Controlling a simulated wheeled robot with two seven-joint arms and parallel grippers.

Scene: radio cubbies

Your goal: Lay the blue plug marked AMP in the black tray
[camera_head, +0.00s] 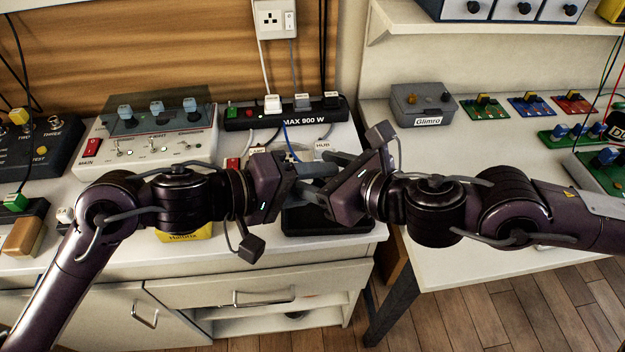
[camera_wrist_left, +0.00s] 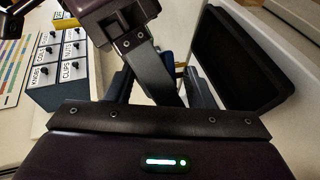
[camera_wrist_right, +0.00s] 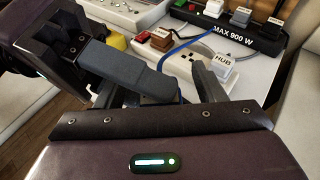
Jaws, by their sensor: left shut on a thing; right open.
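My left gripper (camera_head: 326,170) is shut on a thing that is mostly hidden. A small blue patch (camera_wrist_left: 168,62) shows by its fingers in the left wrist view and seems to be part of the blue plug; no AMP mark is readable. My right gripper (camera_head: 318,177) is open, its fingers overlapping those of the left one; whether they touch the plug is unclear. The black tray (camera_head: 325,222) lies below the grippers at the bench's front edge, partly covered by them. It also shows, with its raised rim, in the left wrist view (camera_wrist_left: 213,55).
Behind the grippers are a black MAX 900 W power strip (camera_head: 312,112) and a white HUB plug (camera_wrist_right: 223,65) near a white socket block. A blue cord (camera_wrist_right: 196,48) runs down there. A control box (camera_head: 150,140) stands left. A gap separates the bench from the right table.

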